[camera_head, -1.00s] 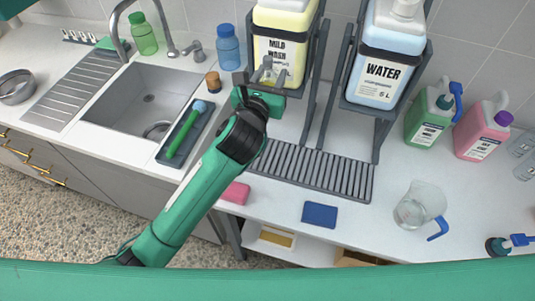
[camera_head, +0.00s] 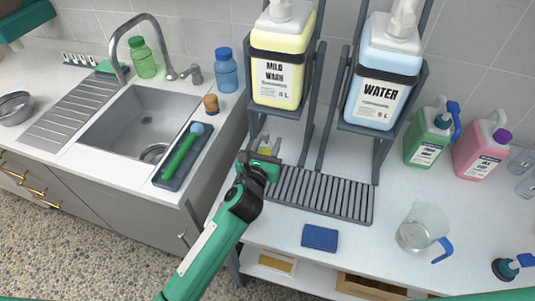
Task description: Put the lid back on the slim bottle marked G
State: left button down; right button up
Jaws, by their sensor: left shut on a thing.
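My left gripper (camera_head: 264,157) is over the counter, just left of the slatted drip tray and below the jug marked MILD WASH. It is shut on a small pale yellowish thing (camera_head: 265,147), partly hidden by the fingers. I cannot tell whether this is the slim bottle or its lid. No mark G is readable anywhere. A small brown stopper-like thing (camera_head: 211,103) stands near the sink's right edge. My right gripper is not in view.
The MILD WASH jug (camera_head: 276,83) and the WATER jug (camera_head: 380,88) sit on raised stands behind the drip tray (camera_head: 318,194).

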aim_at(268, 154)
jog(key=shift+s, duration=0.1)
pick_arm(q)
notch_tip(268, 154, down, 3)
jog(key=shift+r+b, duration=0.2)
jog(key=shift+b, duration=0.15)
jog(key=shift+f, duration=0.8)
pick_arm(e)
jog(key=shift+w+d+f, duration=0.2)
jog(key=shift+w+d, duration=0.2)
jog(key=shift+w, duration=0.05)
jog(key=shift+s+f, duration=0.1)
